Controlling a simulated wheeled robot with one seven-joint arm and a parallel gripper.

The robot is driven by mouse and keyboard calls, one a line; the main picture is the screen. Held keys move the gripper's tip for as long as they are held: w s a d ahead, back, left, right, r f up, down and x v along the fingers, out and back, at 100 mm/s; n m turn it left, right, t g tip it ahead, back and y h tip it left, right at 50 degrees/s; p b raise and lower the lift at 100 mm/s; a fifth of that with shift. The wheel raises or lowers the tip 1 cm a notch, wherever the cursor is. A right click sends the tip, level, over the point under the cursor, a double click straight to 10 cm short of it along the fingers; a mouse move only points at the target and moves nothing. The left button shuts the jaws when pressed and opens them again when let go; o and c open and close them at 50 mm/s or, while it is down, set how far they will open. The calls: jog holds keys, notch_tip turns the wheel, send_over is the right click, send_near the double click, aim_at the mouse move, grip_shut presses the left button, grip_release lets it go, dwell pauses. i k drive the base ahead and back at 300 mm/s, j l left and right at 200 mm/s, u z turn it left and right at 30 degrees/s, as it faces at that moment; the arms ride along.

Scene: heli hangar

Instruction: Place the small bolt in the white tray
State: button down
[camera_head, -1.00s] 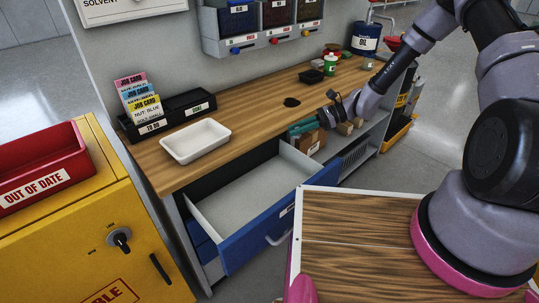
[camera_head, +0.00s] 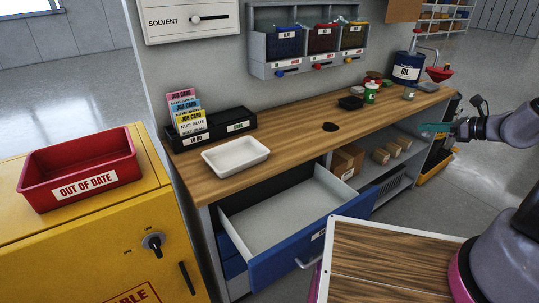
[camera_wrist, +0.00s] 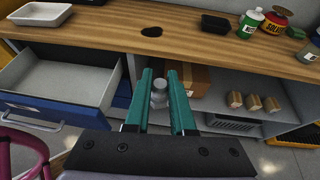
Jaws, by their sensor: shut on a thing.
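My gripper (camera_head: 432,127) has teal fingers and is at the right, in front of the bench and apart from it. In the wrist view, the fingers (camera_wrist: 162,98) are shut on a small grey metal bolt (camera_wrist: 158,92), held between their tips. The bolt is too small to make out in the head view. The white tray (camera_head: 236,156) lies on the wooden bench top at the left, and its inside looks empty. It also shows at the top left of the wrist view (camera_wrist: 38,17). The gripper is well to the right of the tray.
A blue-fronted drawer (camera_head: 300,250) stands open below the tray. A black card holder (camera_head: 213,130) is behind the tray. A black hole or disc (camera_head: 330,127) marks the bench top. A green bottle (camera_head: 370,93) and an oil drum (camera_head: 406,68) stand at the far right.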

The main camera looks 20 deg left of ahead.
aim_at(237, 160)
jog(key=k+j, duration=0.3)
jog(key=j, duration=0.15)
jog(key=k+j, duration=0.3)
jog(key=j, duration=0.7)
jog(key=j+u, duration=0.15)
jog(key=j, duration=0.55)
jog(key=i, duration=0.05)
